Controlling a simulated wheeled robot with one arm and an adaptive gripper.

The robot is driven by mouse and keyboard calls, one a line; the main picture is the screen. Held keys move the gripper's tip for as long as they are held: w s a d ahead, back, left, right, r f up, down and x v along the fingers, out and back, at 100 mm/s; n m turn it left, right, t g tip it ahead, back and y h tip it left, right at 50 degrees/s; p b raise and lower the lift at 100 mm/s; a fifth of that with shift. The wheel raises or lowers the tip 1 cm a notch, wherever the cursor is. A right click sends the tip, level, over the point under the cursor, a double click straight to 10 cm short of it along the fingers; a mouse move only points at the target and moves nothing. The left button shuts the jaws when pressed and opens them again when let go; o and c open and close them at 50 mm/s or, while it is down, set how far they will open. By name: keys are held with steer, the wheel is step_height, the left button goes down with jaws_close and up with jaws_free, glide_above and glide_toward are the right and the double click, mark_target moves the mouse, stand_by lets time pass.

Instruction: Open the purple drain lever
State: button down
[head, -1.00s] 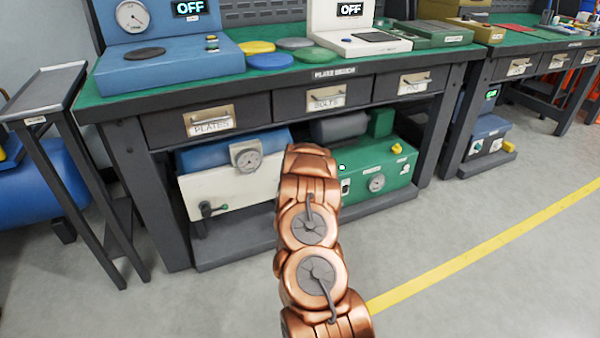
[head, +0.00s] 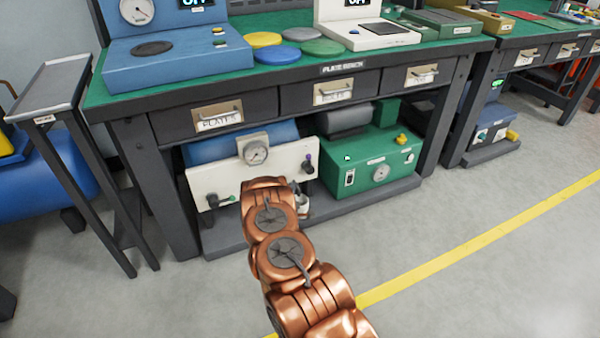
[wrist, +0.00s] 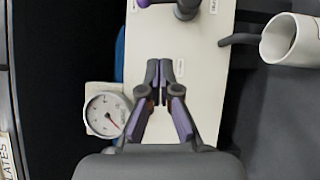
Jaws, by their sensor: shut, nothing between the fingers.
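The purple drain lever (head: 308,160) is at the right end of the white panel (head: 210,182) under the bench. In the wrist view the purple lever (wrist: 148,3) is cut off by the top edge, beside a dark grey fitting (wrist: 186,9). My gripper (wrist: 165,70) is shut and empty in front of the white panel, below the lever in that view and apart from it. In the head view my copper arm hides the gripper.
A pressure gauge (head: 255,153) sits on the panel; a green-tipped valve (head: 215,201) is at its left end. A white cup (wrist: 292,40) stands by a dark spout. A green unit (head: 365,165) is to the right. Drawers hang above; the floor in front is clear.

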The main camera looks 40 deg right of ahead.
steer(key=b, duration=0.3)
glide_toward(305, 167)
step_height(305, 167, up, 4)
steer(key=w, duration=0.3)
steer(key=shift+s+d+r+b, duration=0.15)
steer(key=shift+d+b, duration=0.1)
steer(key=shift+d, duration=0.85)
steer(key=shift+s+d+r+b, duration=0.1)
steer(key=shift+d+r+b, duration=0.1)
steer(key=shift+d, duration=0.9)
